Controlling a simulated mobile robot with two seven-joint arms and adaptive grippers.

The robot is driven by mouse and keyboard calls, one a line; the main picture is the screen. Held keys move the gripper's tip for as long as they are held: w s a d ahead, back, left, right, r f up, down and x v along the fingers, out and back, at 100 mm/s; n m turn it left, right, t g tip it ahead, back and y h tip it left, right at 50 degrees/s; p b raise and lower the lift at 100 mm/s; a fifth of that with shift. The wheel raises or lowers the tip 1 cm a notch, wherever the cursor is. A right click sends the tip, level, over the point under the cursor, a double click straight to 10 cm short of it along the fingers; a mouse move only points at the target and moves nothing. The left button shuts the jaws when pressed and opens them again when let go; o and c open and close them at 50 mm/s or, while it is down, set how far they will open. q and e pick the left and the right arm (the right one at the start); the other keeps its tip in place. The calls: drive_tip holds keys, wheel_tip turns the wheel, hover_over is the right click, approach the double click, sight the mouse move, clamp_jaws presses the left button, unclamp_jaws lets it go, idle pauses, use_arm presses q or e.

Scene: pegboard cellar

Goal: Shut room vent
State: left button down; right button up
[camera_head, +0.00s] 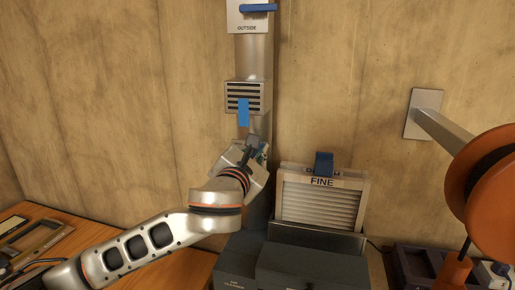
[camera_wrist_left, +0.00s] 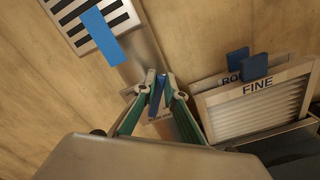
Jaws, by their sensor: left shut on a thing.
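The slatted room vent (camera_head: 246,97) sits on a grey metal duct on the wall, with a blue tab (camera_head: 243,112) hanging over its lower part. Dark slots show between its slats. In the left wrist view the vent (camera_wrist_left: 122,14) and its blue tab (camera_wrist_left: 101,35) are at the upper left. My left gripper (camera_wrist_left: 160,84) is below the vent, apart from its tab, and shut on a narrow blue handle (camera_wrist_left: 157,97) in front of the duct. A small plate lies behind it; its label is unreadable. My right gripper is out of view.
Above is a plate (camera_head: 246,18) marked OUTSIDE with a blue lever (camera_head: 259,7). Filters, the front one marked FINE (camera_head: 320,200), stand in a dark housing (camera_head: 310,265) right of my left gripper. A wall post (camera_head: 440,128) with an orange disc (camera_head: 492,180) juts out at right.

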use_arm(q)
drive_tip(key=shift+f, duration=0.1)
drive_tip(key=c, duration=2.1)
unclamp_jaws()
drive_tip(key=v, duration=1.2)
